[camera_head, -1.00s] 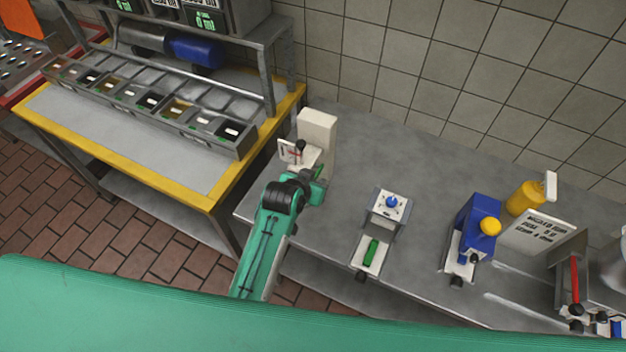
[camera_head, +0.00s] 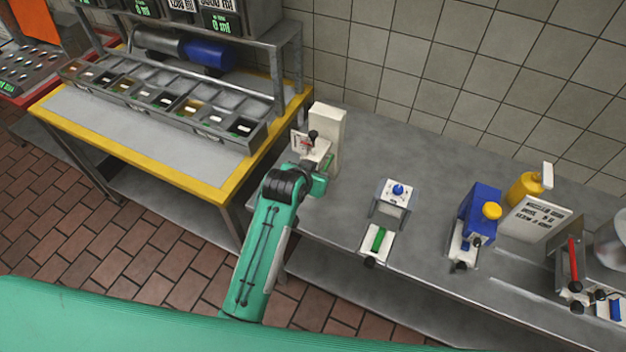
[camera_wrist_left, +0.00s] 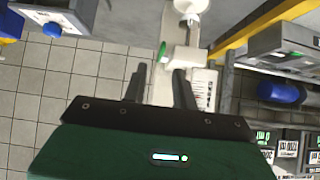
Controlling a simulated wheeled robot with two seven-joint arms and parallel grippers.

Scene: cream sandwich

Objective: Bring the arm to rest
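My left arm comes up from the lower left in the head view. Its green left gripper (camera_head: 318,184) is close in front of a white upright machine (camera_head: 328,128) at the left end of the steel counter (camera_head: 420,160). In the left wrist view my left gripper (camera_wrist_left: 160,70) has its two dark fingers apart with nothing held between them. The white machine also shows just beyond the fingers there (camera_wrist_left: 178,90), with a green part (camera_wrist_left: 162,52) near the left fingertip. I cannot tell whether the gripper touches the machine. My right gripper is not in view.
A yellow-edged table (camera_head: 150,160) with several small bins stands at the left. Along the counter are a grey device with a blue knob (camera_head: 392,200), a blue machine (camera_head: 476,212), a yellow bottle (camera_head: 522,190) and a red-handled device (camera_head: 570,260). Tiled wall stands behind.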

